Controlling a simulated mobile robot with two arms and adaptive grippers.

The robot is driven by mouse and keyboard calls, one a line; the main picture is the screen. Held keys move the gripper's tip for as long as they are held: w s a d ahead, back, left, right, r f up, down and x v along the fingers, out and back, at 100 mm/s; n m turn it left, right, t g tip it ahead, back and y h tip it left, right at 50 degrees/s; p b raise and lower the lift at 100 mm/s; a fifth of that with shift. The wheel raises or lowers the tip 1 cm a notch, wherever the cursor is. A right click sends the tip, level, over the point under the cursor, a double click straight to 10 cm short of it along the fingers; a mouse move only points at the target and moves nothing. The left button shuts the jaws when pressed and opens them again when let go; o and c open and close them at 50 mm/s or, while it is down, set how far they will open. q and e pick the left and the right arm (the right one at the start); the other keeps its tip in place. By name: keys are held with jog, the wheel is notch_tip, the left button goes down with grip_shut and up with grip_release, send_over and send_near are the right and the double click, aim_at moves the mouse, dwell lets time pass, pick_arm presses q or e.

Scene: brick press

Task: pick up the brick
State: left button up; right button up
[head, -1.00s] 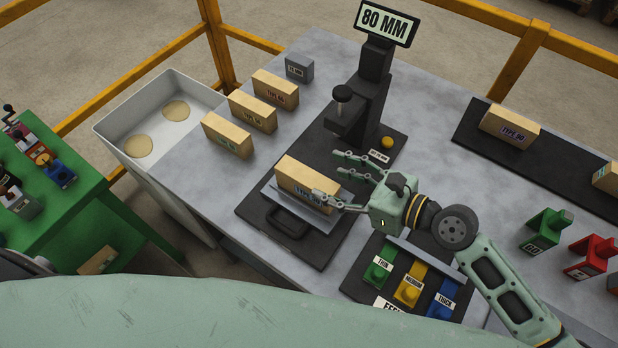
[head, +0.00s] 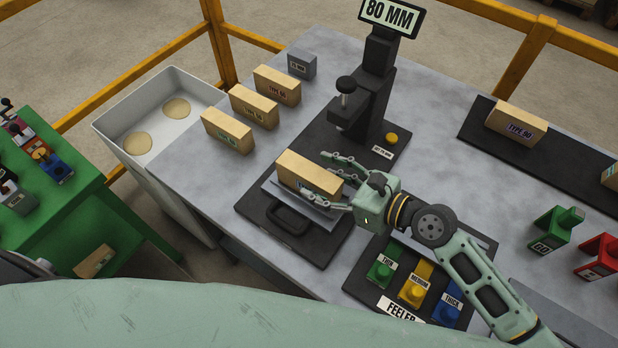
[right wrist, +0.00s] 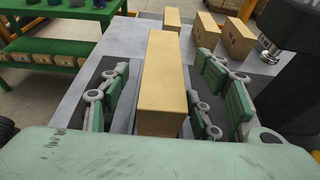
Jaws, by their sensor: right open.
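The brick (head: 309,174) is a tan block lying on the grey metal plate (head: 288,203) of the black press base. It also shows in the right wrist view (right wrist: 163,84), running lengthwise between the fingers. My right gripper (head: 325,179) is open, with one finger on the brick's far side and one on its near side. In the right wrist view the fingers (right wrist: 165,105) stand either side of the brick, with gaps visible. The brick's right end is partly hidden by the gripper. My left gripper is not in view.
The press column (head: 378,85) with its 80 MM display (head: 389,14) stands behind the brick. Several tan bricks (head: 228,131) stand at the table's left. A feeler tray (head: 358,283) is at the front. A black strip (head: 562,158) holds bricks at right. A white bin (head: 190,142) stands at left.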

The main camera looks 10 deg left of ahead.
aim_at(309, 174)
jog(key=x, duration=0.4)
jog(key=shift+w+f, duration=0.1)
jog(key=shift+w, duration=0.15)
jog(key=shift+c, duration=0.3)
jog(key=c, duration=1.1)
